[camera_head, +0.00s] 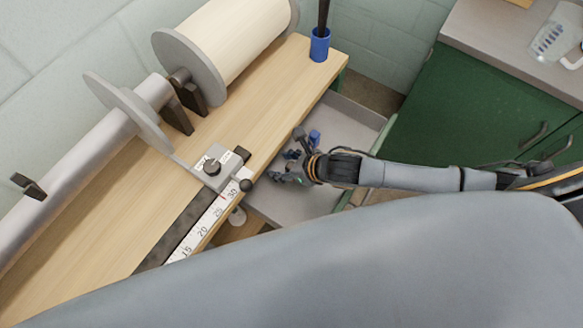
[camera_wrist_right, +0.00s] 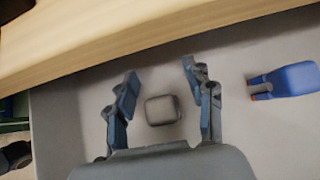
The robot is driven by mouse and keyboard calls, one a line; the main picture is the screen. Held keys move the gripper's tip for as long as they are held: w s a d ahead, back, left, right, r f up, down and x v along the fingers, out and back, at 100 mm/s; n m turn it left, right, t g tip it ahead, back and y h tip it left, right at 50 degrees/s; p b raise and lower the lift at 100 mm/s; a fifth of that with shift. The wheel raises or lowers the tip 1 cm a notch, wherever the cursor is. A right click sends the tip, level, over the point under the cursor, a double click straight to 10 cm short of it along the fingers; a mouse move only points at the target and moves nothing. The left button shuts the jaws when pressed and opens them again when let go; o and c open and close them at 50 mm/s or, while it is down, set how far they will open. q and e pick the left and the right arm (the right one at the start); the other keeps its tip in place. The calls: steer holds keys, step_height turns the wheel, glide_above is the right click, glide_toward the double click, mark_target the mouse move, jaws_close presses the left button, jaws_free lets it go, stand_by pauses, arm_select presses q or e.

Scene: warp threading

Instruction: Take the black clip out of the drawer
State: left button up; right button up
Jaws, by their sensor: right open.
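The drawer (camera_head: 352,120) is pulled out beneath the wooden bench top, and its pale grey floor also shows in the right wrist view (camera_wrist_right: 225,145). My right gripper (camera_head: 287,157) reaches into it from the right. In the right wrist view the gripper (camera_wrist_right: 157,90) is open, with blue-grey fingers apart. A small dark-rimmed, grey-topped block (camera_wrist_right: 163,110) lies between the fingers, apparently untouched; it may be the black clip, but I cannot tell for sure. My left gripper is not in view.
A blue clip-like piece (camera_wrist_right: 287,80) lies right of the fingers in the drawer. The wooden bench edge (camera_wrist_right: 150,45) overhangs close beyond the fingertips. A measuring stop with a ruler (camera_head: 212,210) and a blue cup (camera_head: 319,45) are on the bench. Green cabinets (camera_head: 470,110) stand at right.

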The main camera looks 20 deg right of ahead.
jaws_close()
stand_by(0.4)
